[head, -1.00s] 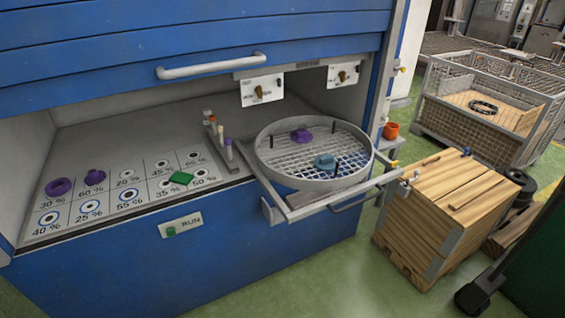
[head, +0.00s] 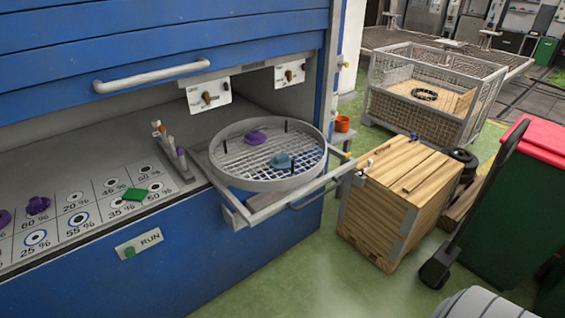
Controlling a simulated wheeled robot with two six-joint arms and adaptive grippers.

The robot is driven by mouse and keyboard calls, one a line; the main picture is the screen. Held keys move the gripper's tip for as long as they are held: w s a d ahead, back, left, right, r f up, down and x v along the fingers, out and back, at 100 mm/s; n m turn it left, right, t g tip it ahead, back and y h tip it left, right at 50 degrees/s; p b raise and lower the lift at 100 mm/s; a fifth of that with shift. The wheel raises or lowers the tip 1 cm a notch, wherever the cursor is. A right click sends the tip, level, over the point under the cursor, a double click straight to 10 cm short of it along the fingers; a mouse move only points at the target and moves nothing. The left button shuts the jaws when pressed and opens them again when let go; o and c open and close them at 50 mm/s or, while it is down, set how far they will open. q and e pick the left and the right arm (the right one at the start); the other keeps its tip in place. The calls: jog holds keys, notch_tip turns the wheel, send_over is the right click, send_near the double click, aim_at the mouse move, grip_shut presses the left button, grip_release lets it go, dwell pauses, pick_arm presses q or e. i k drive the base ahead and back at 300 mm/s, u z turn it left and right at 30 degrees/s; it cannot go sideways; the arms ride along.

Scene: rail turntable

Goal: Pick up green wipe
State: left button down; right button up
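Neither of my grippers is in the head view.
A round mesh basket (head: 268,180) on a pulled-out rail frame (head: 236,207) holds a purple and a blue-grey part. Purple parts (head: 38,205) sit on the panel at left. A wooden crate (head: 385,215) and a red-lidded bin (head: 515,200) stand right. Green floor (head: 300,275) lies open in front.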

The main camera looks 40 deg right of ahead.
aim_at(132, 194)
jog(key=u, duration=0.3)
jog(key=i, duration=0.35)
jog(key=u, duration=0.75)
jog(key=i, duration=0.9)
